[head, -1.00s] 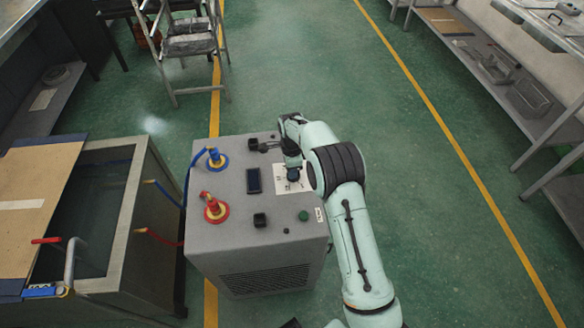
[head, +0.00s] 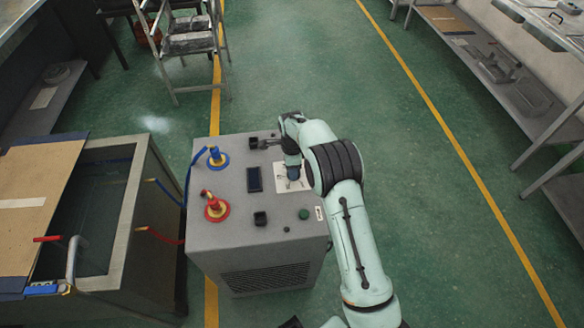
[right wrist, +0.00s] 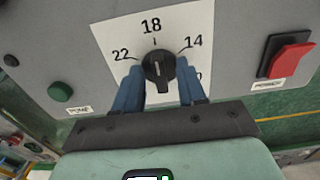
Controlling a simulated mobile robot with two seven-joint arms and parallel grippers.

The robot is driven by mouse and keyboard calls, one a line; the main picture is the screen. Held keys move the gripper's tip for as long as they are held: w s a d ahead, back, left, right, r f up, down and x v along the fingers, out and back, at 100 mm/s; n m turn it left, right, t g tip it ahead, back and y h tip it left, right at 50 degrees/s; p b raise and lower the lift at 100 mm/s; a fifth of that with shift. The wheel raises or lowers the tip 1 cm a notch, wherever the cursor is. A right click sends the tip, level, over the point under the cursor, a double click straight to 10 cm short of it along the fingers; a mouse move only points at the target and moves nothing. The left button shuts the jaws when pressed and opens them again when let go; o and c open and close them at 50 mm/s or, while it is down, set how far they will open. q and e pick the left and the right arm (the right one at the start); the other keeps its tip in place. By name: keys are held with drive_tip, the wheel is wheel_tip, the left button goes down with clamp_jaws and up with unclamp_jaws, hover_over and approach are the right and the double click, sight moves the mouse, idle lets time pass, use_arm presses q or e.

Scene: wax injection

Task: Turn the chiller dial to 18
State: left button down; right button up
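The chiller (head: 225,240) is a grey box in the middle of the head view. Its black dial (right wrist: 158,70) sits on a white scale label (right wrist: 190,18) marked 22, 18 and 14, with a partly hidden number lower right. The dial's pale mark appears to point up, close to the 18 tick. My right gripper (right wrist: 158,84) is over the dial, with one blue finger on each side. Small gaps seem to show between fingers and knob. In the head view my right gripper (head: 293,174) hides the dial.
A red rocker switch (right wrist: 290,58) and a green button (right wrist: 60,91) flank the dial. Blue (head: 217,159) and red (head: 215,208) hose fittings and a small display (head: 254,179) are on the chiller top. An open tank (head: 125,230) stands left. The floor to the right is clear.

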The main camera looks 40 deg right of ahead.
wheel_tip(320, 180, up, 13)
drive_tip(key=p, duration=0.1)
drive_tip(key=shift+r, duration=0.2)
idle(0.7)
